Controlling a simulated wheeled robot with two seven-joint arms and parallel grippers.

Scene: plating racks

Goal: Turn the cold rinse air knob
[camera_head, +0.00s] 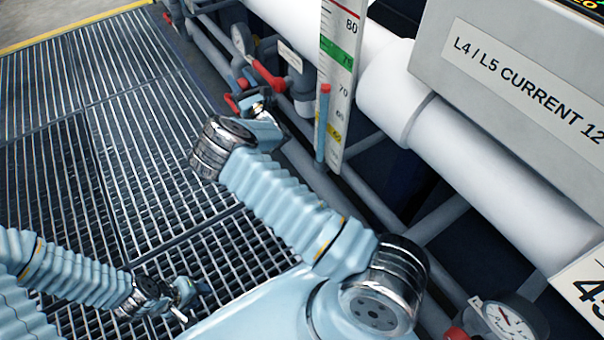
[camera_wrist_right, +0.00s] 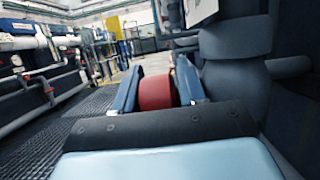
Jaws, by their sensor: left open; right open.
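A red round knob (camera_wrist_right: 157,93) sits between the two fingers of my right gripper (camera_wrist_right: 156,80) in the right wrist view. The fingers stand open on either side of it; I cannot tell whether either touches it. In the head view the right gripper (camera_head: 252,100) is at the pipework, beside small red parts (camera_head: 231,103), and partly hides them. No readable label marks the knob as cold rinse air. My left gripper (camera_head: 183,296) is open and empty over the floor grating at the lower left, far from the knob.
A red lever handle (camera_head: 266,76) and a gauge (camera_head: 241,39) are just beyond the right gripper. A scale board (camera_head: 338,75) with a blue, red-topped tube (camera_head: 322,125) stands close right. White pipes (camera_head: 480,150) run along the right. The floor grating (camera_head: 90,130) is clear.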

